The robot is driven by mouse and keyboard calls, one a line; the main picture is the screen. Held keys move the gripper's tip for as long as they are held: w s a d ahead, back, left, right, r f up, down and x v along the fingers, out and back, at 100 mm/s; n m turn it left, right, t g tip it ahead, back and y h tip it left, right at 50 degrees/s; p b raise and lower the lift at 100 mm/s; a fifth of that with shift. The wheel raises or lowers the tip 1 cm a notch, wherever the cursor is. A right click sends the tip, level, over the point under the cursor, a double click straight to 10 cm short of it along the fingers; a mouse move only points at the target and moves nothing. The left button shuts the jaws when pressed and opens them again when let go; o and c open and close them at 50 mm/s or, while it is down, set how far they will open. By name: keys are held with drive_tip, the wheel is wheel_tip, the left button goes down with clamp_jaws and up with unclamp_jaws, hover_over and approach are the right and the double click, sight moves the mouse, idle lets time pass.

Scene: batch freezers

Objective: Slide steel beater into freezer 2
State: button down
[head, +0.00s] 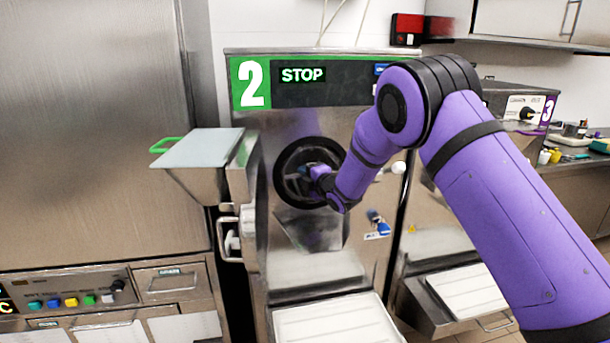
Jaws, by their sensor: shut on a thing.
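Freezer 2 (262,125) stands upright in the middle of the head view, with a green "2" label and a display reading STOP. Its round mouth, a dark ring (281,165), is in the upper front. My purple arm reaches in from the right, and my gripper (312,172) is at this mouth, inside the ring's outline. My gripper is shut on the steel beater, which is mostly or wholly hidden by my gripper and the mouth. I cannot tell how deep the beater sits. A steel chute (305,228) slopes below the mouth.
A steel hopper (195,185) with a pale top and green handle juts out left of the mouth. A white tray (338,322) lies below. Freezer 3 (520,108) stands close on the right, with another white tray (468,290). A steel cabinet (90,130) fills the left.

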drive_tip(key=shift+f, duration=0.3)
idle(0.8)
drive_tip(key=c, duration=1.1)
unclamp_jaws()
drive_tip(key=shift+o, duration=0.2)
drive_tip(key=shift+f, duration=0.1)
drive_tip(key=shift+s+d, duration=0.1)
drive_tip(key=v, duration=1)
drive_tip(key=shift+s+d, duration=0.2)
